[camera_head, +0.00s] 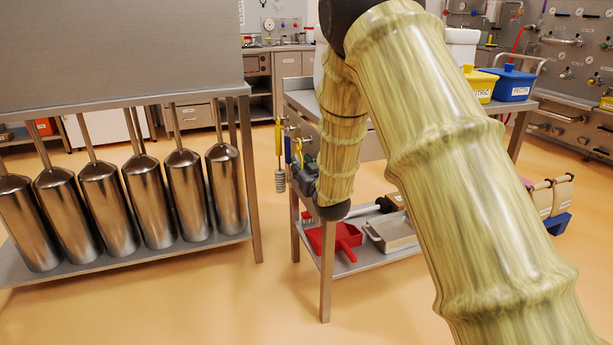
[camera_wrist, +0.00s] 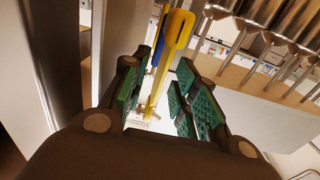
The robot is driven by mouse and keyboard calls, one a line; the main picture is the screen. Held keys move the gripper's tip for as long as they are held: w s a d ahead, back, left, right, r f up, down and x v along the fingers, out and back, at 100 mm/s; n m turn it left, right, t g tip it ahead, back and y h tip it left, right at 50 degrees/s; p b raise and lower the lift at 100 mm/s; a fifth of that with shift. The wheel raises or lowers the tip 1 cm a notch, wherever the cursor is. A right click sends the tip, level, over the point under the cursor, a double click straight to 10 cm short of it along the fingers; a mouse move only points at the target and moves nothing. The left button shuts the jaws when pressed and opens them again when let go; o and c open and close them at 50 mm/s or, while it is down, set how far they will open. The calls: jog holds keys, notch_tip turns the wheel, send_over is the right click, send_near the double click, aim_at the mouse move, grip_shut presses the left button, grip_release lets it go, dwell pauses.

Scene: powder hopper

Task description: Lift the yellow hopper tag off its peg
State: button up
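In the wrist view a long yellow tag (camera_wrist: 177,32) with a slot near its end stands between my gripper's green-padded fingers (camera_wrist: 160,92). The fingers are open, with a gap visible on the right side; contact on the left side is unclear. A blue tag (camera_wrist: 158,52) is just beside the yellow one, partly hidden behind it. In the head view my gripper (camera_head: 301,172) is at the left end of the metal table, mostly hidden by my arm. Yellow (camera_head: 299,150) and blue (camera_head: 288,149) pieces show there, small. The peg itself is not clear.
A metal table (camera_head: 316,107) has a lower shelf with a red dustpan (camera_head: 335,238) and a metal tray (camera_head: 389,233). A rack with several steel cylinders (camera_head: 207,193) stands left. Floor between them is clear.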

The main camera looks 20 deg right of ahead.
aim_at(299, 158)
jog(key=shift+w, duration=1.4)
grip_shut()
jog(key=shift+r, duration=0.1)
jog(key=shift+r+p, duration=0.3)
jog(key=shift+r, duration=0.25)
jog(key=shift+a, duration=0.1)
jog(key=a+p, duration=0.1)
jog(key=a, duration=0.6)
jog(key=shift+s+a, duration=0.15)
jog(key=shift+a, duration=0.1)
